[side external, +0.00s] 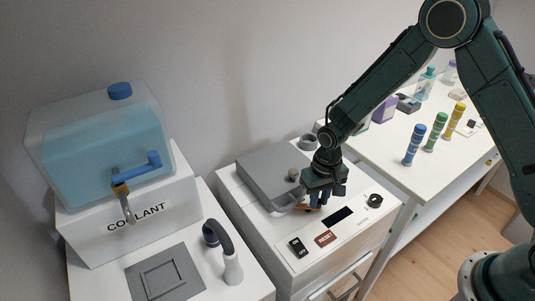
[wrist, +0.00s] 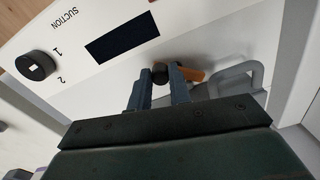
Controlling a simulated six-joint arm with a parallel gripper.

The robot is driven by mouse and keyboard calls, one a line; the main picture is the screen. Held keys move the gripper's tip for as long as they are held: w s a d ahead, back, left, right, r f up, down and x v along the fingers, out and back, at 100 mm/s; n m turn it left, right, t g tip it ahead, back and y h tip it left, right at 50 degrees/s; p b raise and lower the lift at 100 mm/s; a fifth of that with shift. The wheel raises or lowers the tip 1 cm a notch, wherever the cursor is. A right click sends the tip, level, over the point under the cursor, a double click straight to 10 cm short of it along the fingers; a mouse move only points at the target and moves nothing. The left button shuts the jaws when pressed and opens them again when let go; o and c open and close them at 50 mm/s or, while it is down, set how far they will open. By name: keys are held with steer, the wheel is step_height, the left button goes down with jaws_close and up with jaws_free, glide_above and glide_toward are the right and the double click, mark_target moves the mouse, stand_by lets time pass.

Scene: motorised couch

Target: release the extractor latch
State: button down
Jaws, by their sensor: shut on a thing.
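The extractor is the white unit (side external: 300,245) with a grey lid (side external: 262,172) and a grey loop handle at the lid's front, also seen in the wrist view (wrist: 247,72). The latch is a small orange lever (side external: 301,207) with a dark round end, below the lid's front edge; its orange part shows in the wrist view (wrist: 194,74). My gripper (side external: 317,203) reaches down to the latch. In the wrist view its two blue-grey fingers (wrist: 159,86) are shut on the latch's dark end. The fingers partly hide the latch.
The extractor's panel has a dark display (wrist: 123,38) and a suction knob (wrist: 36,65). Left stands a coolant tank (side external: 95,145) with a tap, and a hooked nozzle (side external: 224,250). Several bottles stand on the white table (side external: 386,150) to the right.

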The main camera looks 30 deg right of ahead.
steer(key=shift+w+d+n, duration=0.1)
steer(key=shift+w+n, duration=0.05)
steer(key=shift+n, duration=0.75)
steer(key=c, duration=1.3)
jaws_free()
steer(key=shift+r, duration=0.1)
step_height(320, 180, up, 14)
steer(key=shift+d, duration=0.2)
